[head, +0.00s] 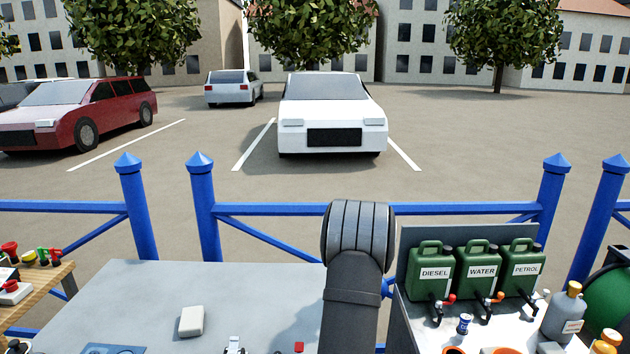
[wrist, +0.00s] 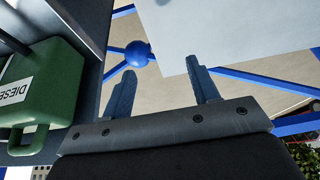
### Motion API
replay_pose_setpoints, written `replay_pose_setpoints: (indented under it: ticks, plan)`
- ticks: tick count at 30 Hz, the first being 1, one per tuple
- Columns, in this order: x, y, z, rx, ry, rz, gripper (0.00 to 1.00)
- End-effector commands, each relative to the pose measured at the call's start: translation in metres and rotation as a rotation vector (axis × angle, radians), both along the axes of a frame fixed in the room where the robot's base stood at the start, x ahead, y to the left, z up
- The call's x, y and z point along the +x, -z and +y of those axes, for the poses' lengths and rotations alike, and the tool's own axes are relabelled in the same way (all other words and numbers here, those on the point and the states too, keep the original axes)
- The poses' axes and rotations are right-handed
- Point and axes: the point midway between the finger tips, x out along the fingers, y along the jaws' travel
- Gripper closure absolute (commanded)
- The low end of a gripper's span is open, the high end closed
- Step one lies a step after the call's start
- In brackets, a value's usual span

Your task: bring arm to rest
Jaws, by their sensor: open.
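My gripper (wrist: 162,83) shows in the wrist view with its two blue-grey fingers apart and nothing between them. It points past the edge of the grey table (wrist: 235,35), over the open ground and blue railing. In the head view my arm rises in front of the railing, between the grey table (head: 100,300) and the canister stand; the gripper itself cannot be made out there. The green diesel canister (wrist: 50,85) is at the left of the wrist view, apart from the fingers. It also shows in the head view (head: 430,262).
Water (head: 475,262) and petrol (head: 520,262) canisters stand beside the diesel one, with a blue can (head: 464,324) and a grey bottle (head: 565,312) in front. A white block (head: 191,321) lies on the grey table, which is otherwise mostly clear. A blue railing (head: 265,209) runs behind.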

Motion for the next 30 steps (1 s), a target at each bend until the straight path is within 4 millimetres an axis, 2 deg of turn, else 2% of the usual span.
replay_pose_setpoints:
  ticks: [3,15,30]
  plan:
    - [0.005,-0.002,0.025,0.000,-0.037,0.000,0.45]
    - [0.016,-0.008,0.104,0.000,-0.147,-0.001,0.45]
    - [0.017,-0.014,0.204,0.000,-0.286,0.000,0.45]
